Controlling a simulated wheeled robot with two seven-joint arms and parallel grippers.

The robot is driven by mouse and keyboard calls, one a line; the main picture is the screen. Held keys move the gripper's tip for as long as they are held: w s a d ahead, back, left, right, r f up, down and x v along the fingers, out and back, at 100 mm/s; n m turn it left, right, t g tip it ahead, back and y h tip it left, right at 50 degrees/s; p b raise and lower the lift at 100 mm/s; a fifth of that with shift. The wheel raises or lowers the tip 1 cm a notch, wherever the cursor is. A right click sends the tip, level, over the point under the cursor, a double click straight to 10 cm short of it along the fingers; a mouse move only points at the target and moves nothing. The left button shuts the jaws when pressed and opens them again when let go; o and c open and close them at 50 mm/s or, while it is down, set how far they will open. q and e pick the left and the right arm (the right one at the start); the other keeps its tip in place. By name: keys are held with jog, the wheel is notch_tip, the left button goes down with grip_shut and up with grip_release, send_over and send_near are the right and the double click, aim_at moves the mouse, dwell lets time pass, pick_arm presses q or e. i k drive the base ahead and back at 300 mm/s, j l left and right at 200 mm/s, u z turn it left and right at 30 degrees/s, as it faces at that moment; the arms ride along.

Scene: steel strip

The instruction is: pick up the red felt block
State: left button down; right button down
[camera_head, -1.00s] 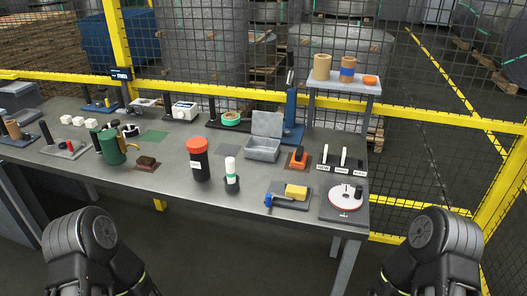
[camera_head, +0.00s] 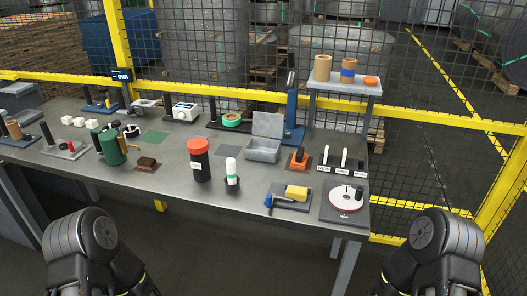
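A small dark red-brown block (camera_head: 146,162) lies on a thin reddish mat near the front edge of the grey table, left of the middle. It is the closest match to the red felt block. It stands clear of its neighbours, and nothing covers it from this view. Parts of my two arms show at the bottom left and bottom right corners, in front of the table. Neither gripper's fingers are in the picture.
A green mug-like container (camera_head: 113,146) stands just left of the block. A black jar with a red lid (camera_head: 199,160) and a white-topped bottle (camera_head: 232,172) stand to its right. A green mat (camera_head: 153,137) lies bare behind it. A yellow-framed mesh fence (camera_head: 440,120) runs behind the table.

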aim_at(147, 163)
jog(key=z, duration=0.3)
jog(key=j+z, duration=0.4)
jog(key=j, duration=0.35)
jog(key=k+j+z, duration=0.1)
jog(key=j+z, duration=0.3)
jog(key=j, duration=0.35)
jog(key=k+j, duration=0.1)
jog(key=j, duration=0.7)
jog(key=k+j, duration=0.15)
jog(key=j, duration=0.7)
jog(key=k+z, duration=0.05)
